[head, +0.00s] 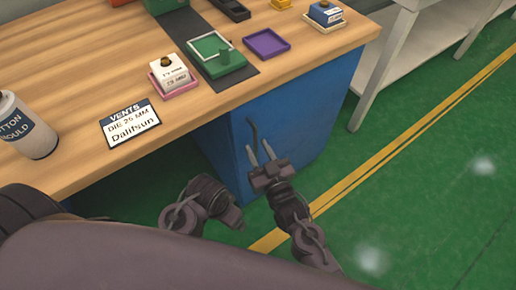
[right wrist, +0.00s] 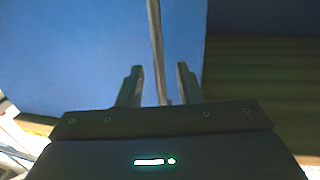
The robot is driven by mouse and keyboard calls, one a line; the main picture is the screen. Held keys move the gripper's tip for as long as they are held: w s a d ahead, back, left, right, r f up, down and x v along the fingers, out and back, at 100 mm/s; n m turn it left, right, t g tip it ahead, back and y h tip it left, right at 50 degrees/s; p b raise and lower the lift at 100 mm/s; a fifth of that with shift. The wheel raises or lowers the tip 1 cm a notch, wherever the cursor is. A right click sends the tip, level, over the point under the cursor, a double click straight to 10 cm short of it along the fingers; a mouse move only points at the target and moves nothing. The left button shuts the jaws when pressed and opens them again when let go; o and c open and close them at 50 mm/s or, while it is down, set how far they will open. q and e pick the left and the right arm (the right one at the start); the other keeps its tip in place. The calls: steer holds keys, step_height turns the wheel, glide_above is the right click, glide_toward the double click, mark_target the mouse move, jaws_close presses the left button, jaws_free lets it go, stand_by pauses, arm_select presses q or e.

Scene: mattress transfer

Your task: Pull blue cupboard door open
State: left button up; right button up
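The blue cupboard (head: 285,120) stands under the wooden bench, and its door looks closed in the head view. A dark, slim upright handle (head: 252,130) is on its front. In the right wrist view the blue door panel (right wrist: 70,55) fills the left and middle, and the handle (right wrist: 155,40) runs down between the fingers. My right gripper (head: 260,153) is at the lower part of the handle. Its fingers (right wrist: 160,85) are apart, with gaps on both sides of the bar.
The bench top (head: 80,60) carries a green tray (head: 215,55), a purple tray (head: 266,43), a white block on a pink tray, a label card (head: 130,123) and a white bottle (head: 25,125). A grey table (head: 395,50) stands at right. Green floor (head: 420,180) is clear.

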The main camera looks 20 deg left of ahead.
steer(key=shift+w+a, duration=0.3)
jaws_close()
